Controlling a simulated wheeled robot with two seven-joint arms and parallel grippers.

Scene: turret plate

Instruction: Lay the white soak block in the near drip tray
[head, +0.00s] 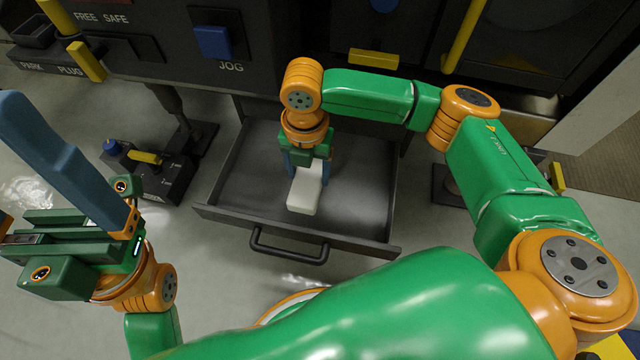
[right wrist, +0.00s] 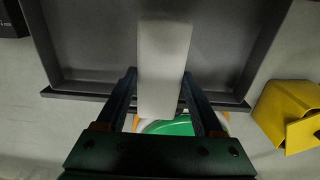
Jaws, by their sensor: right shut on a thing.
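The white soak block (head: 303,190) is a pale oblong in the head view. My right gripper (head: 307,170) is shut on it, with one blue finger on each side. In the right wrist view the block (right wrist: 163,65) sits between the fingers (right wrist: 160,88). The drip tray (head: 235,200) is a dark, shallow, pulled-out drawer with a front handle. The block shows over its floor, near the front wall; I cannot tell whether it touches the floor. My left gripper (head: 65,190) is at the far left, away from the tray, its fingers apart and empty.
A dark cabinet front (head: 190,60) with a blue JOG knob (head: 212,42) stands behind the tray. A black floor unit (head: 165,165) with a yellow handle is left of the tray. The tray handle (head: 288,248) juts out in front. The visible tray floor around the block is clear.

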